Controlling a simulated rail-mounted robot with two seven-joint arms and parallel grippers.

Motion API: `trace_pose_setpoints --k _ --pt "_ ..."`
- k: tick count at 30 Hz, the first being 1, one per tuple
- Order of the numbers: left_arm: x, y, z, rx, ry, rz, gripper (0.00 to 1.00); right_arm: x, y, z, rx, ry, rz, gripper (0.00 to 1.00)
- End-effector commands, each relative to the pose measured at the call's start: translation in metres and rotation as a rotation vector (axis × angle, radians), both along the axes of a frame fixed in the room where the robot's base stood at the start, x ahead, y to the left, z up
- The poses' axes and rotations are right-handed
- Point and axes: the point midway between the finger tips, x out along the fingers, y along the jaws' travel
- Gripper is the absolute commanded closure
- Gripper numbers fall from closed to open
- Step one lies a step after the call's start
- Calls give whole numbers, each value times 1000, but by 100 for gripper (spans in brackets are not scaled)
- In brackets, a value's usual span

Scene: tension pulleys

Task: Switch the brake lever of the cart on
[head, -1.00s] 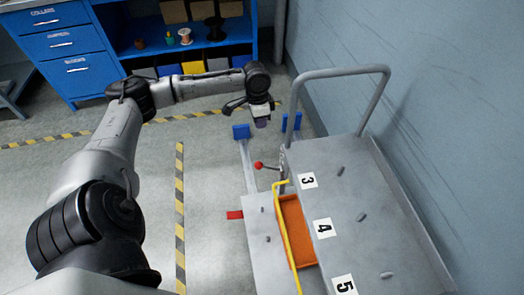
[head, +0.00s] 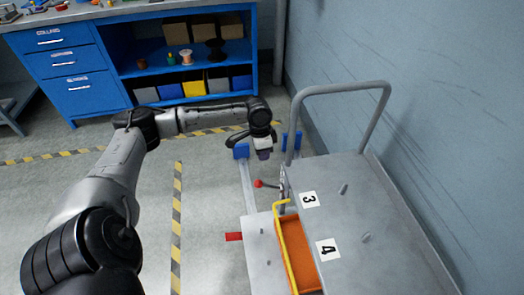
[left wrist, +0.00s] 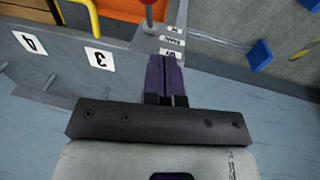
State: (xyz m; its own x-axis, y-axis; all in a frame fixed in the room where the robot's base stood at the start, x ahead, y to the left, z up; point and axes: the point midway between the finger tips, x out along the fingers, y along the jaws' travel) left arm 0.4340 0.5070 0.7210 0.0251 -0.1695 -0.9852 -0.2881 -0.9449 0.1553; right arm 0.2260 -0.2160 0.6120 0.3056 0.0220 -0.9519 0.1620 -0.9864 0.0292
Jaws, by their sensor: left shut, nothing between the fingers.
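The brake lever (head: 259,184) has a red ball knob on a short dark rod, at the far left corner of the grey cart (head: 400,215). In the left wrist view the red knob (left wrist: 149,3) is cut off by the top edge, and its rod comes down beside a plate with white labels (left wrist: 171,42). My left gripper (head: 264,154) is just above the lever in the head view. Its purple fingers (left wrist: 167,68) are shut and empty, over the lower edge of the label plate. I cannot tell whether they touch it. My right gripper is out of view.
The cart's grey handle (head: 340,92) rises behind the lever. A yellow bar (head: 284,245) and an orange tray (head: 296,252) lie along the cart's left side. A wall is on the right; open floor is on the left.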

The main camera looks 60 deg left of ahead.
Motion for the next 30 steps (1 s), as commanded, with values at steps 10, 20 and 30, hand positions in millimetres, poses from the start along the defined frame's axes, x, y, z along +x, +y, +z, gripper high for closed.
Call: trace_pose_setpoints --k 10,20,30 --pt "-9 -12 -59 2 2 -2 100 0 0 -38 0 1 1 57" --pt "-22 -19 -72 1 0 -1 100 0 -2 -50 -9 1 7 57" --pt "-22 -19 -72 1 0 -1 100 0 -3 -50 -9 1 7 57"
